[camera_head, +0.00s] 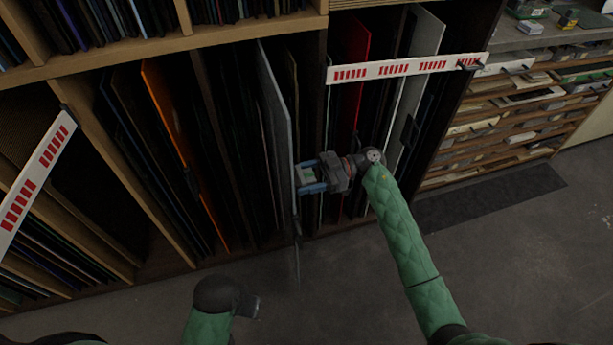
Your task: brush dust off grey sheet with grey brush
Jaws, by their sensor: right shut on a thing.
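The grey sheet (274,110) stands upright on edge in the middle bay of the rack, its long pale front edge facing me. My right gripper (304,177), with blue fingers, is at the lower part of this front edge and is shut on it. The finger contact is partly hidden by the gripper body. Any dust on the sheet is too small to see. I cannot make out the grey brush for sure. My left gripper (250,306) is low in front of the rack, dark and seen poorly, with its fingers not distinguishable.
Other upright sheets stand close by, including an orange one (178,150) and a red one (350,70). White bars with red marks (405,67) cross the rack front. Shallow drawers (520,125) stand at the right. The floor (510,270) at the right front is clear.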

